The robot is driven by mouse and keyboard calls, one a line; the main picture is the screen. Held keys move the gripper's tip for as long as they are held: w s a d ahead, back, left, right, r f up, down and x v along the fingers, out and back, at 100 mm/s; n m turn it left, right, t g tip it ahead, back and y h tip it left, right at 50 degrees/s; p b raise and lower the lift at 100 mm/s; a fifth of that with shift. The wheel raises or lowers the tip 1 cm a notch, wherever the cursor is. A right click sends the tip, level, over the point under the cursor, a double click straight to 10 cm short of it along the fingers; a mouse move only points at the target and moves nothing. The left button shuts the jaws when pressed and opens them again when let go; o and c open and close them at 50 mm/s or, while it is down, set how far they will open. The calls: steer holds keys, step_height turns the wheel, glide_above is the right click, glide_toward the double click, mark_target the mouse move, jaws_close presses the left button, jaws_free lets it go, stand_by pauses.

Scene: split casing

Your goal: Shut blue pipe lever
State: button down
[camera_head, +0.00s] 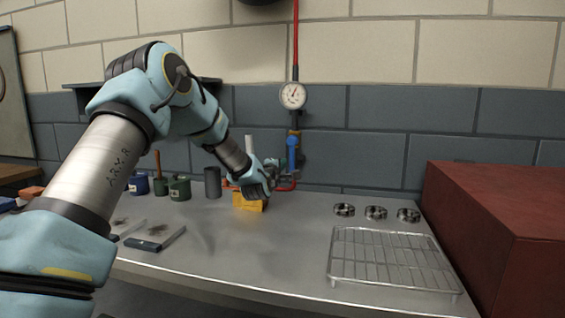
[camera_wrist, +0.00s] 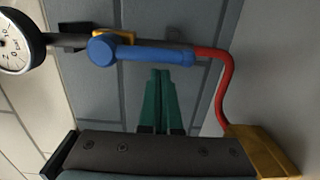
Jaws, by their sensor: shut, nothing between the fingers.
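The blue pipe lever (camera_head: 292,152) hangs along the upright pipe below the gauge in the head view. In the wrist view, which is turned on its side, the lever (camera_wrist: 155,54) runs lengthwise across the upper part, with its round hub toward the gauge. My gripper (camera_head: 273,164) is near the wall, just left of the lever. In the wrist view its green fingers (camera_wrist: 160,72) are together and empty, with their tips close to the lever's lower edge. I cannot tell whether they touch it.
A pressure gauge (camera_head: 293,96) sits above the lever on the red pipe. A yellow block (camera_head: 248,202) stands below my gripper. A wire rack (camera_head: 390,259) and metal rings (camera_head: 375,213) lie to the right, beside a dark red box (camera_head: 500,235). The table's middle is clear.

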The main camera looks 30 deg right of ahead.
mark_target(293, 165)
steer(key=shift+s+d+f+n+b, duration=0.2)
steer(key=shift+s+d+n+b, duration=0.15)
steer(key=shift+n+b, duration=0.6)
steer(key=n+b, duration=0.1)
steer(key=b, duration=0.1)
steer(key=s+d+n+b, duration=0.1)
steer(key=b, duration=0.2)
steer(key=shift+s+d+f+n, duration=0.1)
steer(key=shift+d+f+n, duration=0.1)
steer(key=shift+f+n, duration=0.15)
steer(key=s+d+r+n+t+b, duration=0.1)
steer(key=s+d+r+n+b, duration=0.3)
steer(key=n+b, duration=1)
steer(key=shift+s+d+r+n+b, duration=0.35)
steer(key=shift+d+r+b, duration=0.15)
steer(key=shift+r+b, duration=0.45)
steer(key=shift+r, duration=0.15)
